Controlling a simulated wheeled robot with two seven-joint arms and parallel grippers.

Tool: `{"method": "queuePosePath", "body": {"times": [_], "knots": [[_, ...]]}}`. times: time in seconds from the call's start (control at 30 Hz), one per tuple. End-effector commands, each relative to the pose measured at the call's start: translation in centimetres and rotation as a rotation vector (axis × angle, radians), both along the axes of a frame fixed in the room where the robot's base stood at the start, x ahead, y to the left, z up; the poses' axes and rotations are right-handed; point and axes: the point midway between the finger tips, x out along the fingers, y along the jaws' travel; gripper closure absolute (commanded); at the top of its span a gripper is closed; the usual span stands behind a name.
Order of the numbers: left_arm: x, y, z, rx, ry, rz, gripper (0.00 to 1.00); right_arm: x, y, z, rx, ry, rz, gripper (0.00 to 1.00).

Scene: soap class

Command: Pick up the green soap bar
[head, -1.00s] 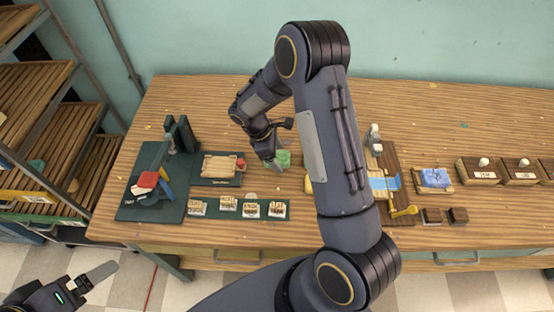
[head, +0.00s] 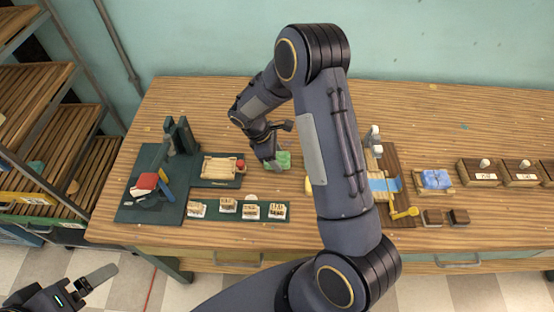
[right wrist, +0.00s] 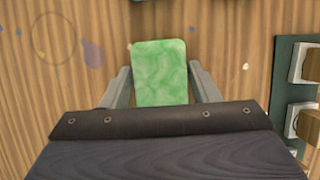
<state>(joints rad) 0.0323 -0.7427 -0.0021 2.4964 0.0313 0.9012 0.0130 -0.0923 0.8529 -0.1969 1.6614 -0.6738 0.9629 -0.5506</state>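The green soap bar (head: 284,160) lies on the wooden table, just right of my right gripper's tip in the head view. In the right wrist view the green soap bar (right wrist: 160,72) is a marbled block between the two fingers of my right gripper (right wrist: 160,82). One finger is on each side, very near its edges, with a thin gap seeming to show. Its near end is hidden by the gripper body. In the head view my right gripper (head: 272,157) reaches down to the table. My left gripper (head: 88,282) is at the lower left, away from the table; its opening is unclear.
A dark green mat with several soap pieces (head: 250,210) lies just in front of the green bar. A small tray (head: 218,168) stands to its left. A yellow item (head: 308,185) is partly behind my arm. The table behind the bar is mostly clear.

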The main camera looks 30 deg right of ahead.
Motion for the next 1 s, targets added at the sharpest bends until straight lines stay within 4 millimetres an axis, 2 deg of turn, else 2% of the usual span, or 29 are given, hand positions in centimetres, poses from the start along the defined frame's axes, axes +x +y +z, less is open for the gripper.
{"method": "queuePosePath", "body": {"times": [0.03, 0.2, 0.47, 0.6, 0.73, 0.8, 0.87, 1.0], "knots": [[0.0, 0.0, 0.0, 0.000, 0.000, 0.000, 0.07, 0.0, 0.0, 0.0, 0.000, 0.000, 0.000, 0.52], [0.0, 0.0, 0.0, 0.000, 0.000, 0.000, 0.07, 0.0, 0.0, 0.0, 0.000, 0.000, 0.000, 0.74], [0.0, 0.0, 0.1, 0.000, 0.000, 0.000, 0.07, 0.0, 0.0, 0.1, 0.000, 0.000, 0.000, 0.75], [0.0, 0.0, 0.9, 0.000, 0.000, 0.000, 0.07, 0.0, 0.0, 0.8, 0.000, 0.000, 0.000, 0.75], [0.0, 0.0, 2.3, 0.000, 0.000, 0.000, 0.07, 0.1, 0.0, 2.9, 0.000, -0.002, 0.000, 0.75], [0.0, 0.0, 3.5, 0.000, 0.000, 0.000, 0.07, 0.1, 0.0, 4.6, 0.000, -0.002, 0.000, 0.75], [0.0, 0.0, 4.1, 0.000, 0.000, 0.000, 0.07, -0.8, 0.9, 5.6, 0.001, 0.000, 0.005, 0.75], [0.0, 0.0, 6.3, 0.000, 0.000, 0.000, 0.07, -2.8, 2.8, 9.2, 0.000, -0.001, 0.006, 0.75]]}}
